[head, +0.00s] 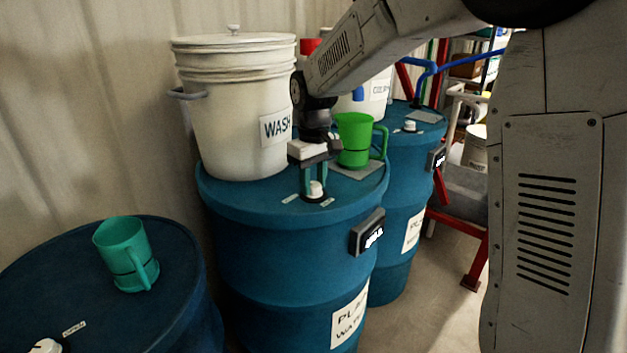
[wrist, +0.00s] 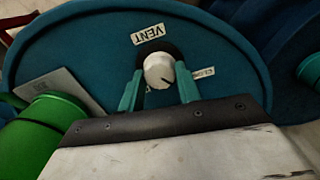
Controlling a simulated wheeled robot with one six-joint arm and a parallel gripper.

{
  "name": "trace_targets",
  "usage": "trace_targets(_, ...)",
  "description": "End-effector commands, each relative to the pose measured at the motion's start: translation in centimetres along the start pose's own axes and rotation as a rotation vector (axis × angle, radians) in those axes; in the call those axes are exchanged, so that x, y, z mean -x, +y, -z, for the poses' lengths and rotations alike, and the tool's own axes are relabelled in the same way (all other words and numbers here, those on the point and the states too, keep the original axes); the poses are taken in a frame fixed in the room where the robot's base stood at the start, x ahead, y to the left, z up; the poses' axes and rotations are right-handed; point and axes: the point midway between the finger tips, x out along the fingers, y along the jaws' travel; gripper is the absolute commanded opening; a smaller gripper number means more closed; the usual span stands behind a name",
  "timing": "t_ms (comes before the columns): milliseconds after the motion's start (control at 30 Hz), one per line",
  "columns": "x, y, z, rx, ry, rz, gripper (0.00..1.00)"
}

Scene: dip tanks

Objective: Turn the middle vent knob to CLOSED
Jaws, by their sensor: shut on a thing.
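The middle vent knob (head: 316,188) is a white round knob on top of the middle blue drum (head: 290,206). In the wrist view the knob (wrist: 160,70) sits between the two green fingers of my gripper (wrist: 159,86), which is shut on it from both sides. A dark line on the knob points to the lower right in that view. The VENT label (wrist: 149,34) is above the knob; a label reading CLOSED (wrist: 203,72) is to its right, partly hidden by a finger. Another label below is mostly hidden. In the head view my gripper (head: 316,180) points straight down at the knob.
A white WASH bucket (head: 232,110) and a green mug (head: 355,138) stand on the same drum, close to my gripper. A teal mug (head: 122,252) stands on the left drum (head: 40,275). Another drum (head: 405,165) with a white knob (head: 409,125) is behind at right.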

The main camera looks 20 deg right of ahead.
Motion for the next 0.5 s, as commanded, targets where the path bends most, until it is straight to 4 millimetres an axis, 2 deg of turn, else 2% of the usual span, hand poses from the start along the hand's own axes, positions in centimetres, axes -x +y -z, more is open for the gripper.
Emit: trace_targets(500, 0.14, 0.02, 0.09, 0.115, 0.004, -0.001, 0.11)
